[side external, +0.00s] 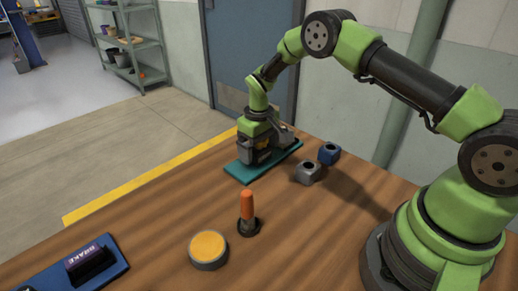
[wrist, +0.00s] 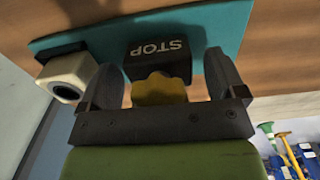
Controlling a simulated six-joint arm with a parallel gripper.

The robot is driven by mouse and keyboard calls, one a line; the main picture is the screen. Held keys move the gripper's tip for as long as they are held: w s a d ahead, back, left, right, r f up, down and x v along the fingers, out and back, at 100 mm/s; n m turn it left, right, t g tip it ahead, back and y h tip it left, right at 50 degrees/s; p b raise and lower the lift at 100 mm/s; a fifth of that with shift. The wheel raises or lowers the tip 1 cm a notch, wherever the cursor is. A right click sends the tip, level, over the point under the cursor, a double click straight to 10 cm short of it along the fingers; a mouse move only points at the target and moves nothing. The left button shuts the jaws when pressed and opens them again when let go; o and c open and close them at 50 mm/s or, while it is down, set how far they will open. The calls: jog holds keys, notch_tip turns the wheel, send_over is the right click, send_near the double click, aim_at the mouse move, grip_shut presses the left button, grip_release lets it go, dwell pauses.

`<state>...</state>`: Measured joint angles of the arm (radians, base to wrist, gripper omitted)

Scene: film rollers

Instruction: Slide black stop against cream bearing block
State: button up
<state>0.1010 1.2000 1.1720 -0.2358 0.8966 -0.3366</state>
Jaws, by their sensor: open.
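In the wrist view the black stop (wrist: 160,59), marked STOP, with a yellow part (wrist: 158,89) in front of it, stands on the teal plate (wrist: 222,22). The cream bearing block (wrist: 70,72), with a dark round hole, sits left of the stop at the plate's edge. A gap separates them, and one finger reaches into it. My gripper (wrist: 163,68) is open, with a finger on each side of the stop; contact on the left is unclear. In the side view my gripper (side external: 262,151) is low over the teal plate (side external: 240,172), largely hiding the stop and cream block.
A grey block (side external: 308,173) and a blue block (side external: 329,153) stand right of the plate. Nearer are an orange-handled tool (side external: 247,203), a yellow-topped round button (side external: 208,247) and a dark block marked BRAKE (side external: 90,263) on a blue base.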

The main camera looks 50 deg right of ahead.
notch_tip(320, 180, up, 9)
jog(key=shift+r, duration=0.15)
